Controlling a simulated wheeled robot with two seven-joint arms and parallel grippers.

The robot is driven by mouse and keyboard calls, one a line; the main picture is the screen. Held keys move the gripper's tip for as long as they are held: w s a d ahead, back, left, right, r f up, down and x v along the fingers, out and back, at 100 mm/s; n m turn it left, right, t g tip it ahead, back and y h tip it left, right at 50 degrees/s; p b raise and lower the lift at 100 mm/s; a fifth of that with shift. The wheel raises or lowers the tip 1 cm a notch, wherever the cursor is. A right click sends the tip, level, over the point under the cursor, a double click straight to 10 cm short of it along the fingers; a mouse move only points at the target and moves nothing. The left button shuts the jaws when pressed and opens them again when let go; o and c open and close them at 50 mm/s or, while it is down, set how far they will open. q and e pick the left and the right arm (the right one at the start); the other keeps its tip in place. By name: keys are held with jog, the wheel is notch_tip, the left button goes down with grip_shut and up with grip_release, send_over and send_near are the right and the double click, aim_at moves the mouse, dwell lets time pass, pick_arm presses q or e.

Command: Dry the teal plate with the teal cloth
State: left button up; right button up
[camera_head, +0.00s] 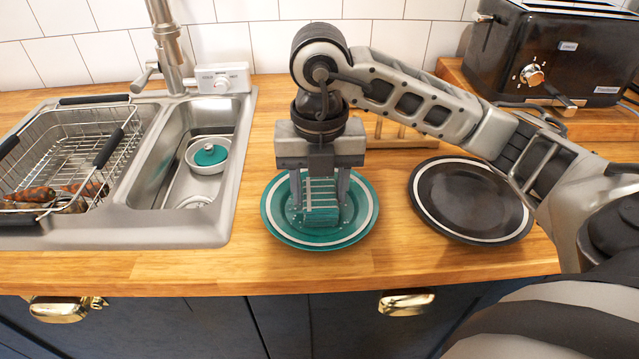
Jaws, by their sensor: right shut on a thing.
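The teal plate (357,222) has a pale ring near its rim and lies flat on the wooden counter, right of the sink. Small droplet-like specks show on its face. My right gripper (319,215) points down over the middle of the plate. It is shut on the teal cloth (320,196), which has pale stripes and hangs between the fingers. The cloth's lower edge is at the plate's surface; whether it presses on it I cannot tell. The gripper hides part of the plate's far side. My left gripper is not in view.
A dark plate (470,200) lies to the right, under my right arm. A black toaster (550,55) stands at the back right. A wooden rack (392,136) is behind the gripper. The sink (185,205) holds a wire basket (65,150) and a white bowl with a teal item (208,155).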

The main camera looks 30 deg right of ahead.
jog(key=shift+s, duration=0.15)
jog(key=shift+s+a, duration=0.25)
jog(key=shift+s, duration=0.05)
dwell(0.5)
jog(key=shift+s+a, duration=0.2)
jog(key=shift+s, duration=0.1)
jog(key=shift+w+d+f+b, duration=0.1)
jog(key=shift+w+d+b, duration=0.4)
jog(key=shift+w, duration=0.4)
jog(key=shift+w+d, duration=0.45)
jog(key=shift+w, duration=0.2)
jog(key=shift+s, duration=0.1)
